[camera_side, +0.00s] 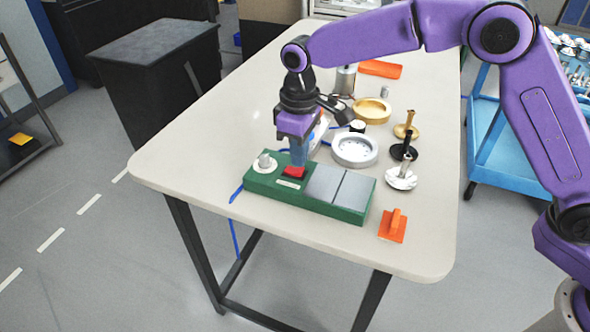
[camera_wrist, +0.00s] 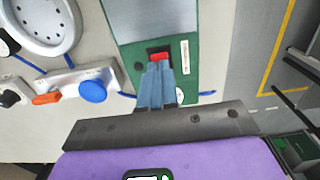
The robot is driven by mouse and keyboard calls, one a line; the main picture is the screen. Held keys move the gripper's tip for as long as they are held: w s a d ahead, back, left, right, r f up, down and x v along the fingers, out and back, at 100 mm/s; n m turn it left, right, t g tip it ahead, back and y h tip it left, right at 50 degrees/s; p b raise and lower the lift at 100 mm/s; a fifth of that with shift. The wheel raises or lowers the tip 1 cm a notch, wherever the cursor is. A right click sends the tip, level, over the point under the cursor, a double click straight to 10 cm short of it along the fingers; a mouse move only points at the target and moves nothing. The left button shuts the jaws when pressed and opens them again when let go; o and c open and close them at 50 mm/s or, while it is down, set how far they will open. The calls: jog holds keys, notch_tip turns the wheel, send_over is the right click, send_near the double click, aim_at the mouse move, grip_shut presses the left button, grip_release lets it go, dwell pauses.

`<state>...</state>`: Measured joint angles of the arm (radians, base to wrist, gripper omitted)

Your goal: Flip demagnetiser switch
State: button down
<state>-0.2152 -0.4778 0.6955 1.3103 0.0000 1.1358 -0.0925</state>
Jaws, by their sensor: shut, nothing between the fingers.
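The demagnetiser is a long green box (camera_side: 262,183) with two grey plates on top, near the front edge of the table. Its red rocker switch (camera_side: 294,172) sits beside a small white label. My gripper (camera_side: 299,163) points down, shut and empty, with its blue fingertips at the switch. In the wrist view the red switch (camera_wrist: 160,56) shows just beyond the fingertips (camera_wrist: 160,66), which overlap its near edge. I cannot tell whether they touch it or which way the switch is tilted. A grey knob on a white disc (camera_side: 265,162) stands at the box's left end.
A silver ring housing (camera_side: 355,149) and a brass ring (camera_side: 372,110) stand behind the box. Several knobbed parts (camera_side: 403,150) stand to the right, and an orange block (camera_side: 393,225) lies at front right. A blue cable (camera_side: 236,193) hangs off the table's left edge.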

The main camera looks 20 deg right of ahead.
aim_at(300, 170)
jog(key=shift+f, duration=1)
dwell(0.7)
jog(key=shift+r, duration=3.55)
